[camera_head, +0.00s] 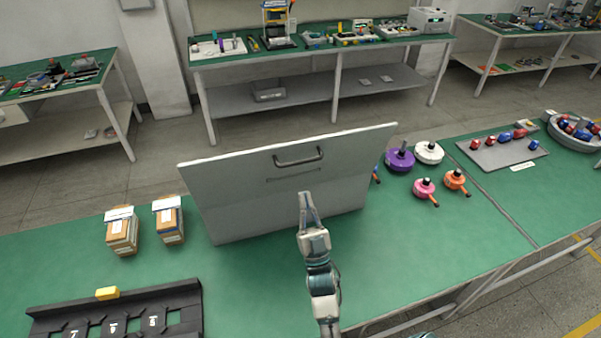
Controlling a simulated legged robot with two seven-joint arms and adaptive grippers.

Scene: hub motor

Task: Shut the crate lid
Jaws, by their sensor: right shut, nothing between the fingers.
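The crate lid (235,185) shows as a large light grey panel standing steeply raised in the middle of the green table. A dark bar handle (298,160) is on its face near the top edge. The crate body cannot be told apart from the panel. My right gripper (306,197) points up in front of the panel, below the handle and apart from it. Its fingers are shut and empty. Whether the fingertips touch the panel cannot be told. My left gripper is not in view.
Two small boxes (122,235) stand left of the panel. A black slotted rack (60,322) with a yellow block lies front left. Several coloured motor hubs (399,159), a grey tray (490,155) and a round bin (559,130) are at right. Green tabletop right of my gripper is clear.

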